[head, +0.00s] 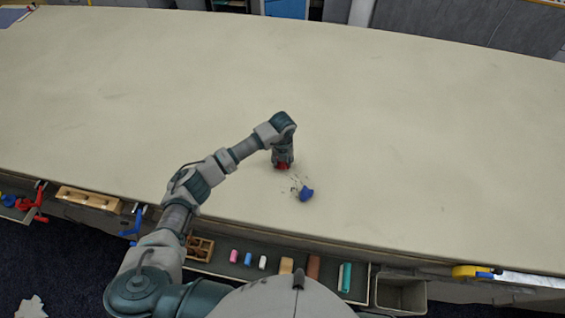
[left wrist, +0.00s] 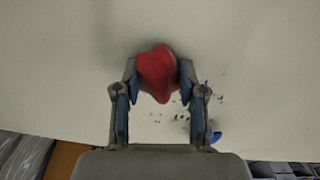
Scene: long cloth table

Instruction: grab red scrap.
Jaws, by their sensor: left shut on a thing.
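The red scrap (left wrist: 158,73) is a crumpled red piece between the fingers of my left gripper (left wrist: 158,88) in the left wrist view. The fingers touch it on both sides and are shut on it. In the head view my left gripper (head: 283,163) points down at the table, and a bit of the red scrap (head: 282,166) shows under it. The gripper hides most of the scrap there. I cannot tell whether the scrap touches the table. My right gripper is not in view.
A blue scrap (head: 306,194) lies just right of the gripper, with small dark crumbs beside it. The pale cloth table (head: 420,130) is otherwise clear. A tray (head: 225,266) with several small coloured blocks and a grey bin (head: 400,294) hang along the near edge.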

